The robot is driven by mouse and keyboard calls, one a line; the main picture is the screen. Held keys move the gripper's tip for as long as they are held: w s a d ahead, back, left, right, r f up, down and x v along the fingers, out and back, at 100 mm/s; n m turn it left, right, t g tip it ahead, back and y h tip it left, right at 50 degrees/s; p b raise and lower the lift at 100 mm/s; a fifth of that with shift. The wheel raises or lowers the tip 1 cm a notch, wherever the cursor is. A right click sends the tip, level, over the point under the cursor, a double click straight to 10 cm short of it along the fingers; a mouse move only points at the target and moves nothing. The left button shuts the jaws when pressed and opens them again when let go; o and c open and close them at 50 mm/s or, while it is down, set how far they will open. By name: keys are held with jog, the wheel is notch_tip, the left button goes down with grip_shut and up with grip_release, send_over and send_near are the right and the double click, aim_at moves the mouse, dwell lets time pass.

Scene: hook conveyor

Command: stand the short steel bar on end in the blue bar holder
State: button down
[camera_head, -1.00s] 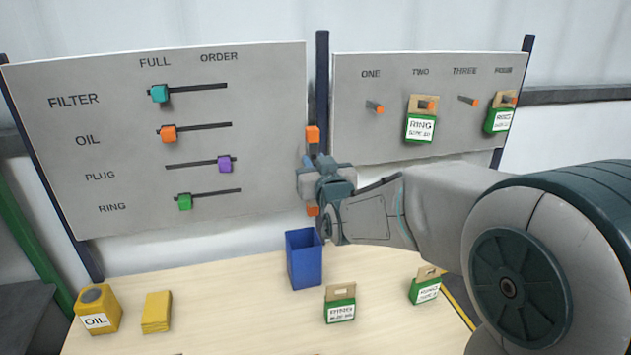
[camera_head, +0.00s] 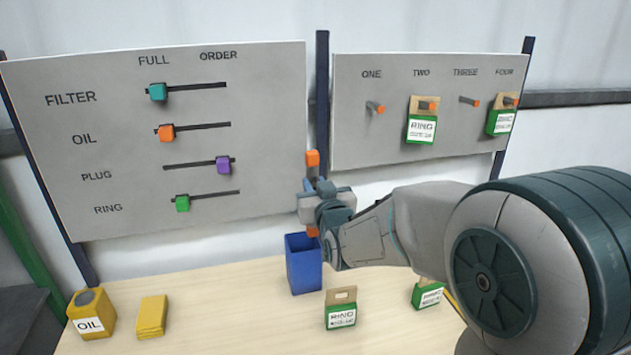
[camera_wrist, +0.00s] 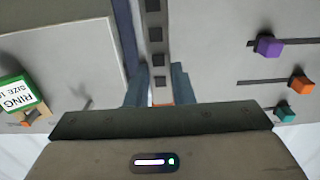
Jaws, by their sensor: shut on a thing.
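The short steel bar, with orange ends (camera_head: 312,159), stands upright in my gripper (camera_head: 317,190). Its middle is hidden behind the fingers and wrist. Its lower orange end shows just below my gripper, at the upper rim of the blue bar holder (camera_head: 304,272) in the picture. I cannot tell whether that end is above the opening or slightly inside it. The holder stands upright on the table. In the wrist view, my gripper (camera_wrist: 160,86) is shut on the bar, with a bit of orange (camera_wrist: 160,92) between the fingers. The holder does not show there.
A green RING box (camera_head: 341,309) stands right of the holder, another (camera_head: 428,295) farther right. A yellow OIL can (camera_head: 92,314) and a yellow block (camera_head: 152,316) stand at left. Behind are a slider board (camera_head: 120,130), a hook board (camera_head: 385,145) and a dark post (camera_head: 322,90).

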notch_tip(320, 180, down, 10)
jog(key=b, duration=1.1)
jog(key=shift+f, duration=0.15)
jog(key=c, duration=1.2)
grip_release()
jog(key=shift+o, duration=0.2)
jog(key=b+v, duration=0.2)
jog(key=v, duration=1.1)
jog(key=shift+s, duration=0.4)
jog(key=shift+d, duration=0.15)
